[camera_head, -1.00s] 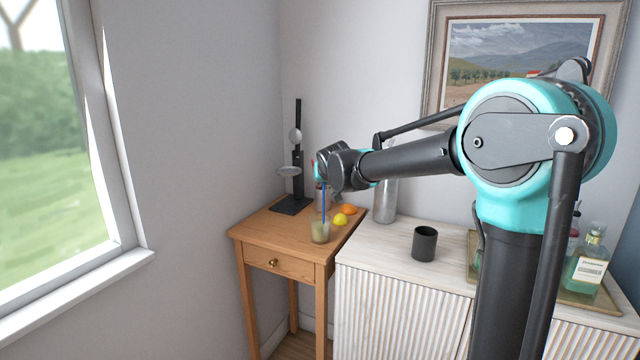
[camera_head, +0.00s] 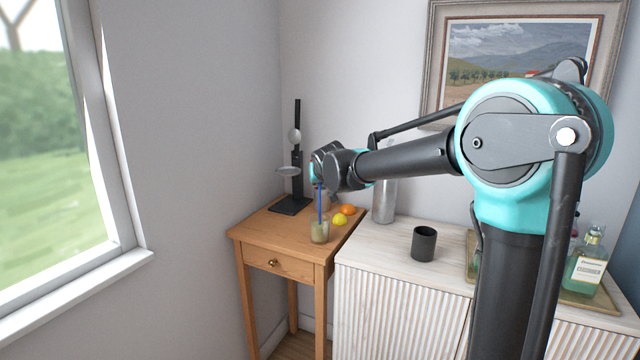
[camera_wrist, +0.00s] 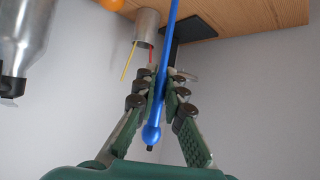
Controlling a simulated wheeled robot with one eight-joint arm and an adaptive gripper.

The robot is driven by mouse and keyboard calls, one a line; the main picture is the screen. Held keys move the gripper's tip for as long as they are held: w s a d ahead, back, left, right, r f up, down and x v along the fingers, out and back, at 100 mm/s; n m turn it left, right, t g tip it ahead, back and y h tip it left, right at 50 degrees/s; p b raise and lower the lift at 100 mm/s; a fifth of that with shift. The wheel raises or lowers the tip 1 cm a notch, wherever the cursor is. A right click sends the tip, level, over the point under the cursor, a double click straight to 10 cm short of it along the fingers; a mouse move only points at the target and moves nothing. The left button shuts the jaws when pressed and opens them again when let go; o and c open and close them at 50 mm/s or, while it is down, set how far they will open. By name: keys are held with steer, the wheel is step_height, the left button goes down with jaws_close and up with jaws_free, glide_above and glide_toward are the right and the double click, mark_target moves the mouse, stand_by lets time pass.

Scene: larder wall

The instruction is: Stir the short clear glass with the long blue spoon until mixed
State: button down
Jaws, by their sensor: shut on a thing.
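The short clear glass (camera_head: 319,236) stands upright near the front edge of the small wooden table, with a cloudy, pale greenish content in its lower part. The long blue spoon (camera_head: 320,203) hangs nearly upright from my gripper (camera_head: 322,182), its lower end inside the glass. In the wrist view my gripper (camera_wrist: 163,95) is shut on the blue spoon (camera_wrist: 169,50), whose rounded handle end sticks out past the fingers. The glass is outside the wrist view, and the spoon's tip cannot be made out.
A lemon (camera_head: 340,220) and an orange (camera_head: 347,210) lie close behind the glass. A black stand (camera_head: 290,205) is at the table's back. A metal cup with sticks (camera_wrist: 147,25) stands nearby. A steel shaker (camera_head: 384,200) and dark cup (camera_head: 424,244) stand on the white cabinet (camera_head: 385,252).

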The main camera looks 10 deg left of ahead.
steer(key=shift+r, duration=4.3)
